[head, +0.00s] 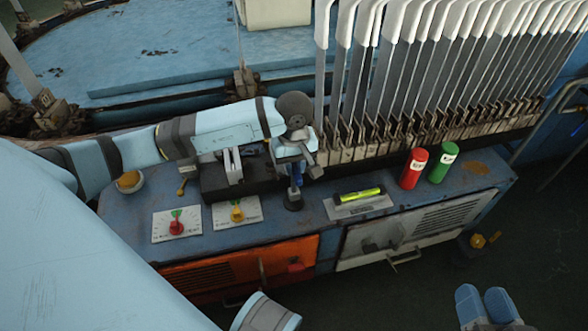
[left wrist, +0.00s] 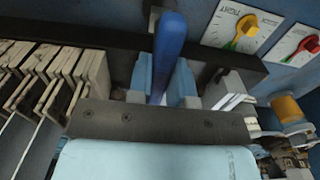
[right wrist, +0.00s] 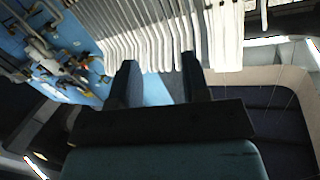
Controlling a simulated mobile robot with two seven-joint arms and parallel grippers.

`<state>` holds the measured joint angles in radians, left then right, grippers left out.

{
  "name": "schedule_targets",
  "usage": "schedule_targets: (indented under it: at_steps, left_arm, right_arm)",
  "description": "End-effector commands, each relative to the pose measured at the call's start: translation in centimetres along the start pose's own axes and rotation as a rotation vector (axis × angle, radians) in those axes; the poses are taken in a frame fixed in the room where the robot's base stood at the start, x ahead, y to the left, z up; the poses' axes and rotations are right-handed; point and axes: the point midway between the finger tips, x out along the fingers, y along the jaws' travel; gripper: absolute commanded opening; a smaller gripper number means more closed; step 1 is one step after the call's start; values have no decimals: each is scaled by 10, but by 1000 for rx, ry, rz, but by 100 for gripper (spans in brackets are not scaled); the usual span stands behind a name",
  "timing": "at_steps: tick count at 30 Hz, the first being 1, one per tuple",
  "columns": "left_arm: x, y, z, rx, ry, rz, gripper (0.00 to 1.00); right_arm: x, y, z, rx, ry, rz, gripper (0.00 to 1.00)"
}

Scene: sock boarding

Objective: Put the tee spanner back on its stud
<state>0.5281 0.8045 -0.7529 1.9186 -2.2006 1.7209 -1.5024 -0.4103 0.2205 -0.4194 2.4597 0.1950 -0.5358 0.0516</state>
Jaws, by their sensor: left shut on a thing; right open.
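My left gripper (head: 296,160) reaches over the blue machine top and points down. It is shut on the blue handle of the tee spanner (head: 296,182). In the left wrist view the blue handle (left wrist: 170,42) stands between the two fingers. A dark round foot (head: 293,203) shows below the handle; I cannot tell whether it is the spanner's end or the stud's base. No separate stud can be made out. My right gripper (head: 484,306) is open and empty at the bottom right, apart from the machine; it also shows in the right wrist view (right wrist: 158,82).
Two dial plates, with a red knob (head: 177,227) and a yellow knob (head: 237,214), lie left of the spanner. A yellow-green level (head: 358,195) lies right of it. Red (head: 413,169) and green (head: 442,164) cylinders stand farther right. A row of white-topped boards (head: 400,70) stands behind.

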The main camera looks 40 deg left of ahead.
Motion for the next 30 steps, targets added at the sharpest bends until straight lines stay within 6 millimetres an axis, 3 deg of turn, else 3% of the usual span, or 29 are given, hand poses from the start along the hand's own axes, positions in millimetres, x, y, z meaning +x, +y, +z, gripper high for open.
schedule_targets:
  at_steps: [2, 24, 25, 27, 28, 30]
  left_arm:
    - [9, 0, 0, 1, -1, 0, 0]
    - [19, 0, 0, 0, 1, 1, 0]
    - [20, 0, 0, 0, 1, 0, 23]
    - [20, 0, 0, 1, 0, 0, 40]
    - [20, 0, 0, 1, 0, 0, 44]
    - [20, 0, 0, 1, 0, 0, 44]
  right_arm:
    - [0, 1, 5, 0, -11, -2, 43]
    - [3, 6, 3, -54, 17, 2, 43]
    - [3, 6, 2, -55, 18, 1, 43]
    - [3, 6, 1, -58, 21, 0, 43]
    - [3, 6, 1, -59, 22, 0, 43]
    - [3, 6, 0, -61, 23, -1, 43]
